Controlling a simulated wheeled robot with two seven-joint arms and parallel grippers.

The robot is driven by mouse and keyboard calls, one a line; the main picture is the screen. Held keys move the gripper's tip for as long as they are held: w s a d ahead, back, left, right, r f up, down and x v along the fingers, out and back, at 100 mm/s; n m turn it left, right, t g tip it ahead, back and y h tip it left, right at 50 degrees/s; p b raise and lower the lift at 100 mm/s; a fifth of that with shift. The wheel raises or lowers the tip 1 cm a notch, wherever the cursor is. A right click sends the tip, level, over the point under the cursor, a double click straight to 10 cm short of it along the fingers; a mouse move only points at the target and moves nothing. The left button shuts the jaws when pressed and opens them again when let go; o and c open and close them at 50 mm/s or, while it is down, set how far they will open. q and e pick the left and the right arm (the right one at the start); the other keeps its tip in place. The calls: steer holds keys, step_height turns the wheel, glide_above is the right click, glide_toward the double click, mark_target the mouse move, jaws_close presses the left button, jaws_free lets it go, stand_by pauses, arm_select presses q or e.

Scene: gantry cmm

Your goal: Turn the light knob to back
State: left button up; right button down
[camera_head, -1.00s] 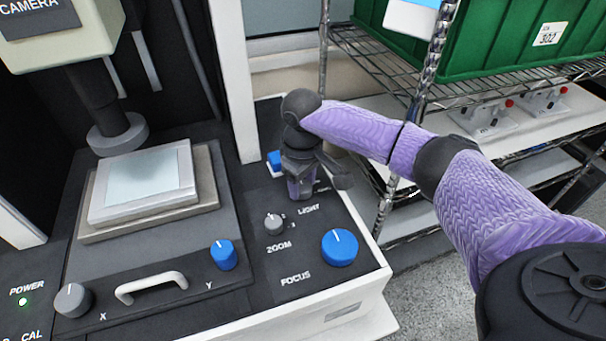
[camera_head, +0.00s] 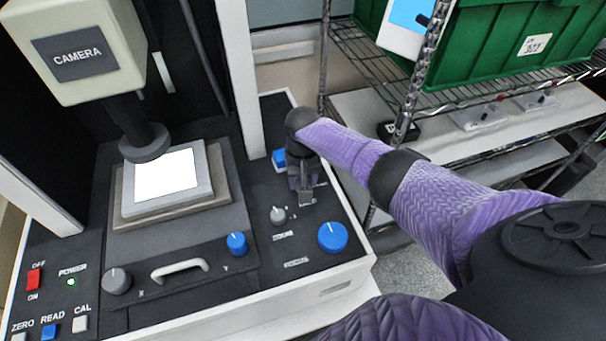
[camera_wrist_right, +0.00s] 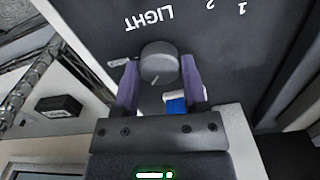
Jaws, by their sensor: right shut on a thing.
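The light knob (camera_wrist_right: 158,62) is a grey round knob beside the upside-down LIGHT label (camera_wrist_right: 149,19) in the right wrist view. Its pale pointer line faces down the picture, toward my palm. My right gripper (camera_wrist_right: 160,72) has a purple finger on each side of the knob and is shut on it. In the head view my right gripper (camera_head: 303,190) points down at the panel's right part and hides the knob. My left gripper is not in view.
A blue button (camera_head: 279,158) sits just left of my right gripper. A small grey zoom knob (camera_head: 278,215) and a large blue focus knob (camera_head: 332,236) lie nearer. The stage glass (camera_head: 165,175) glows white below the camera head (camera_head: 80,52). A wire rack (camera_head: 390,75) stands right.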

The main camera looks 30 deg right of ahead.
steer(key=shift+m, duration=0.3)
steer(key=c, duration=0.5)
jaws_free()
steer(key=o, duration=0.4)
steer(key=shift+c, duration=0.2)
step_height(320, 180, up, 10)
steer(key=p, duration=0.4)
